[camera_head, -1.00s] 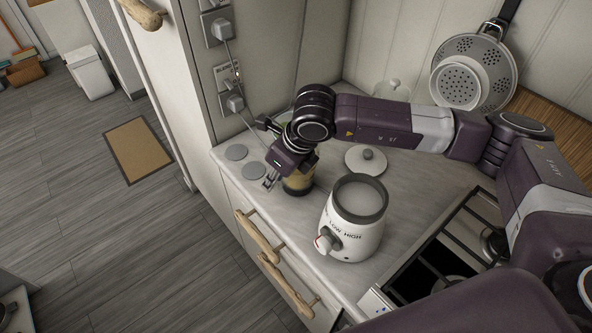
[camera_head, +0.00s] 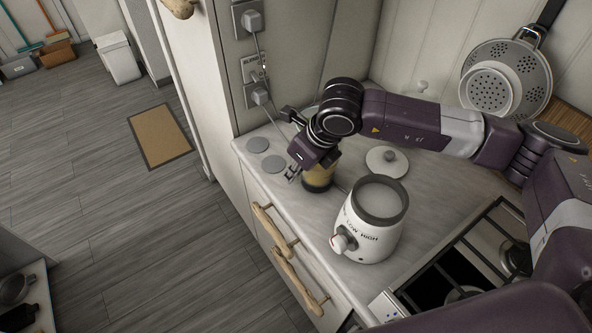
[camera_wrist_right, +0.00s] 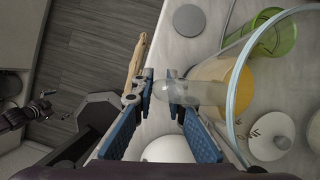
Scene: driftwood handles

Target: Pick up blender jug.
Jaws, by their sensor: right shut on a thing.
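The blender jug (camera_head: 318,181) stands on the worktop, showing a tan middle and dark lower band, partly hidden by my right gripper. In the right wrist view, its pale curved rim (camera_wrist_right: 231,104) and yellowish body (camera_wrist_right: 236,79) are close by. My right gripper (camera_head: 293,174) is at the jug's left side. In the wrist view its blue fingers (camera_wrist_right: 166,91) are shut on a clear, projecting part of the jug, apparently its handle. The white blender base (camera_head: 366,238), marked LOW and HIGH, stands separately. My left gripper is not clearly visible.
A white lid with a grey knob (camera_head: 387,161) lies behind the blender base. A green glass (camera_wrist_right: 276,34) is beyond the jug. The stove (camera_head: 450,275) is at the right.

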